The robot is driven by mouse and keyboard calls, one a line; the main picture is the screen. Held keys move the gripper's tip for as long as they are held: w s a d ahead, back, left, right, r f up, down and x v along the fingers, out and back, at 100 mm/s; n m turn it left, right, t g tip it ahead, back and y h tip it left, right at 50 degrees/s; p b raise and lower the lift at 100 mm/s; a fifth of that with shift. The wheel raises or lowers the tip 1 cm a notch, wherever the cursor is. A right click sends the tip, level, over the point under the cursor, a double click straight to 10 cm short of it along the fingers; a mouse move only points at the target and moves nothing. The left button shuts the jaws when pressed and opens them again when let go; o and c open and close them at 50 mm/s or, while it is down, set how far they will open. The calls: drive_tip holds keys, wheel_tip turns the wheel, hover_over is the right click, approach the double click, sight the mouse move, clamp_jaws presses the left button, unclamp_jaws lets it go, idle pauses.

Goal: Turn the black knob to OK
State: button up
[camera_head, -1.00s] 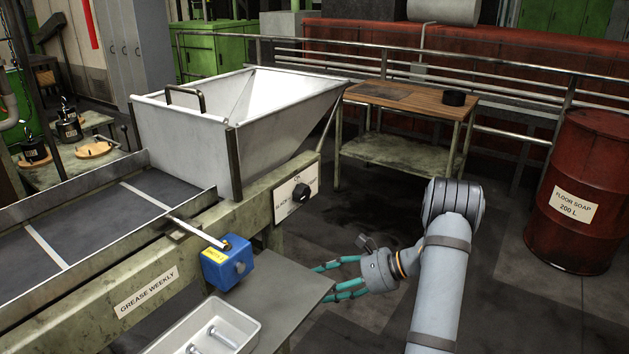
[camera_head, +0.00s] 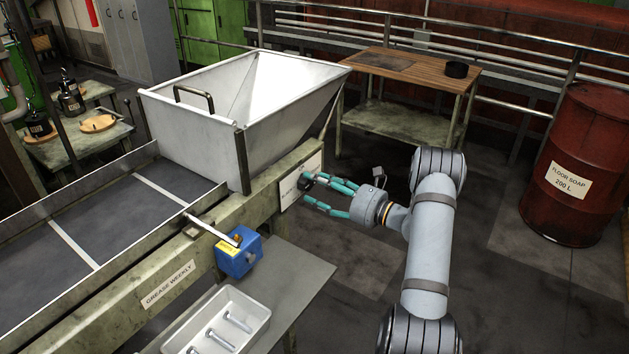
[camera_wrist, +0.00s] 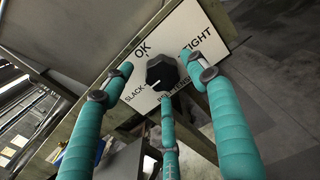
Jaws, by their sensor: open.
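The black knob (camera_wrist: 162,72) sits on a white plate (camera_wrist: 193,22) lettered OK at the top, TIGHT at right and SLACK at lower left in the wrist view. A white mark on the knob's lower-left edge points towards SLACK. In the head view the knob (camera_head: 304,182) is partly covered by my fingers, on the side of the machine below the hopper. My gripper (camera_head: 311,189) is open, its teal fingers pointing at the plate. In the wrist view three fingers are spread around the knob, with gaps left and right; I cannot tell whether the lower one touches.
The white hopper (camera_head: 205,130) stands above the plate. A blue box (camera_head: 238,258) with a lever is on the machine's side, nearer me. A tray (camera_head: 258,318) of bolts lies below it. A wooden-topped table (camera_head: 425,68) and a red drum (camera_head: 570,150) stand beyond open floor.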

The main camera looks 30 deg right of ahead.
drive_tip(key=shift+w+a, duration=0.35)
drive_tip(key=shift+w, duration=0.2)
drive_tip(key=c, duration=0.4)
drive_tip(key=shift+d+r, duration=0.1)
drive_tip(key=c, duration=0.7)
